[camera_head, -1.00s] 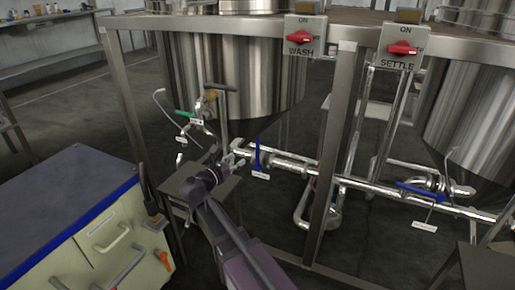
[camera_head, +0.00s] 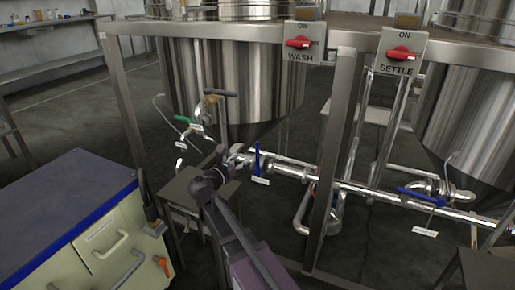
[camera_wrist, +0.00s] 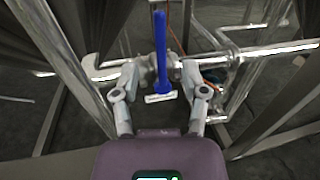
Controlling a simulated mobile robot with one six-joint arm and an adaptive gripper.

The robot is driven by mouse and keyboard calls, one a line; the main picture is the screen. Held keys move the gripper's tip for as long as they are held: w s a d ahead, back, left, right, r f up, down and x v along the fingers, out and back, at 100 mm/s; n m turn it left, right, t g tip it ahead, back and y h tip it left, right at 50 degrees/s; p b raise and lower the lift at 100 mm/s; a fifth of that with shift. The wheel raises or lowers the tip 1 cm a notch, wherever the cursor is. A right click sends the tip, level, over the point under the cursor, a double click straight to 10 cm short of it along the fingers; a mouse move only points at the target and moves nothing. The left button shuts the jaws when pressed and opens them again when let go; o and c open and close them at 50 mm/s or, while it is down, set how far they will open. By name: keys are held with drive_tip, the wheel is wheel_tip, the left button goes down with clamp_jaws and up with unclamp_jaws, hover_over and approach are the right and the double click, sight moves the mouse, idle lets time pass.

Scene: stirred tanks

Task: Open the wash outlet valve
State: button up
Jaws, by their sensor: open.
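The wash outlet valve has a blue lever (camera_head: 257,160) that stands upright on the horizontal steel pipe below the left tank (camera_head: 232,80). A white tag (camera_head: 260,181) hangs below it. In the wrist view, the blue lever (camera_wrist: 161,52) rises in the middle, with the white tag (camera_wrist: 160,98) at its lower end. My gripper (camera_wrist: 161,74) is open, with one finger on each side of the lever in the picture. The gap in depth is hard to judge. In the head view, my gripper (camera_head: 236,151) is just left of the lever, partly hidden by my wrist.
A second blue lever (camera_head: 420,196) lies nearly flat on the right pipe. A green-handled valve (camera_head: 184,119) is at left. A steel frame post (camera_head: 335,160) stands right of the lever. WASH (camera_head: 303,42) and SETTLE (camera_head: 401,50) switches sit above. A cabinet (camera_head: 60,215) is at left.

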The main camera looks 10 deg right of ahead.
sight(257, 147)
drive_tip(key=x, duration=1)
clamp_jaws()
